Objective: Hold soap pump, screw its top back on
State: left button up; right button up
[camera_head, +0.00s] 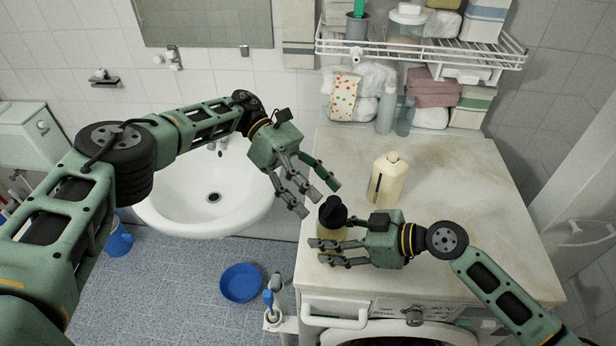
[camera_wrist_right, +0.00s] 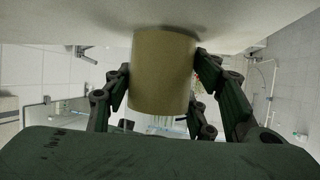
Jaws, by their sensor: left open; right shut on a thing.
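The soap pump (camera_head: 331,232) is a yellowish bottle standing at the front left of the counter top. Its black top (camera_head: 332,211) sits at the mouth; I cannot tell whether it is threaded on. My right gripper (camera_head: 320,252) is shut on the bottle's body from the right. In the right wrist view, the bottle (camera_wrist_right: 162,72) shows as a plain tan cylinder between the fingers; its top is not visible there. My left gripper (camera_head: 318,200) is open and empty, just above and behind the black top, with its fingers pointing down to the right.
A cream bottle (camera_head: 387,180) stands behind my right gripper on the counter (camera_head: 455,195). Grey bottles (camera_head: 386,110) and towels (camera_head: 433,90) are at the back under a wire shelf (camera_head: 420,50). The sink (camera_head: 205,190) is to the left. The counter's right side is clear.

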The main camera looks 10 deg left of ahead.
jog(key=shift+w, duration=0.1)
pick_arm(q)
jog(key=w+a+r, duration=0.2)
jog(key=a+r, duration=0.1)
jog(key=r, duration=0.2)
jog(key=shift+w+r, duration=0.2)
jog(key=shift+r, duration=0.1)
pick_arm(e)
jog(key=shift+r, duration=0.1)
pick_arm(q)
jog(key=shift+a, duration=0.1)
dwell(0.7)
pick_arm(e)
jog(key=o, duration=2.5)
jog(key=shift+c, duration=0.2)
